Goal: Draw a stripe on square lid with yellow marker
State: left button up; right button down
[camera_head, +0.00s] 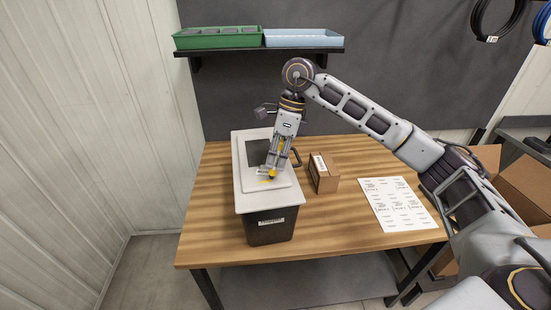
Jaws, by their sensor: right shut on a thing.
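A black box with a pale rectangular lid (260,201) stands on the left part of the wooden table. The lid has a raised pale panel and a dark square patch (260,150) toward the back. My right gripper (272,171) points down over the lid and is shut on the yellow marker (271,177), which is mostly hidden by the fingers. A small yellow mark (263,181) shows on the lid beside the marker's lower end. I cannot tell whether the tip touches the lid. My left gripper is not in view.
A small brown carton (324,178) stands just right of the box. A printed sheet (398,204) lies on the table (345,150) further right. A shelf behind holds a green tray (218,43) and a light blue tray (300,43). Open cardboard boxes (521,190) are at the right.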

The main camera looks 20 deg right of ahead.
aim_at(281, 142)
jog(key=shift+s+d+b, duration=0.1)
jog(key=shift+d+b, duration=0.25)
jog(key=shift+d, duration=0.3)
dwell(1.1)
jog(key=shift+r, duration=0.15)
jog(key=shift+r+p, duration=1.75)
jog(key=shift+r, duration=1.15)
jog(key=shift+a, duration=0.15)
jog(key=shift+w+a+r+p, duration=0.2)
jog(key=shift+a+p, duration=0.25)
jog(key=shift+p, duration=0.2)
jog(key=shift+w+a+r+p, duration=0.1)
jog(key=shift+a+r+p, duration=0.05)
jog(key=shift+a+p, duration=0.4)
jog(key=shift+w+a+r+p, duration=0.1)
jog(key=shift+w+a+p, duration=0.1)
jog(key=shift+a+p, duration=0.4)
jog(key=shift+w+a+p, duration=0.15)
jog(key=shift+a+p, duration=0.4)
jog(key=shift+p, duration=0.05)
jog(key=shift+f, duration=0.2)
